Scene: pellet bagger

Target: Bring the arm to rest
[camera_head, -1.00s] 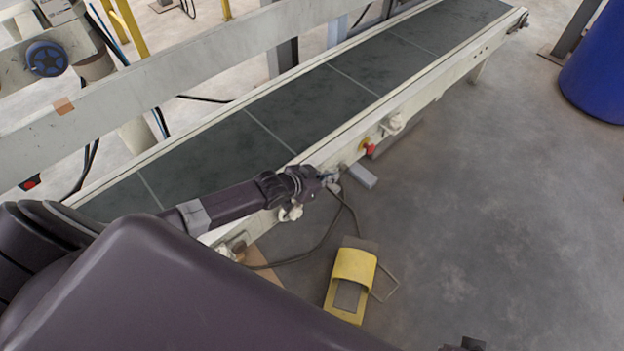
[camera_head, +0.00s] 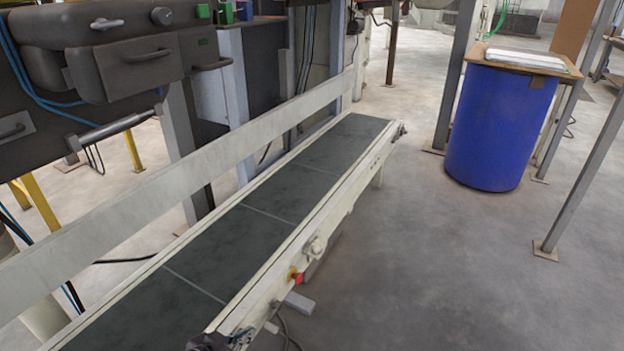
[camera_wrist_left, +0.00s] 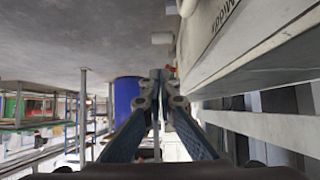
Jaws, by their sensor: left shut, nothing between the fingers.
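My left gripper (camera_head: 222,342) shows only in part at the bottom edge of the head view, by the near side rail of the conveyor (camera_head: 262,232). In the left wrist view its two fingers (camera_wrist_left: 160,78) meet at the tips, shut with nothing between them. The conveyor's pale rail runs along the right of that view. My left arm behind the gripper is cut off in the head view. My right gripper is in neither current view.
A red button (camera_head: 297,277) sits on the conveyor's near side, beyond the gripper. A blue drum (camera_head: 500,128) with a board on top stands at the right, near metal posts. Dark machinery (camera_head: 120,60) is at the upper left.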

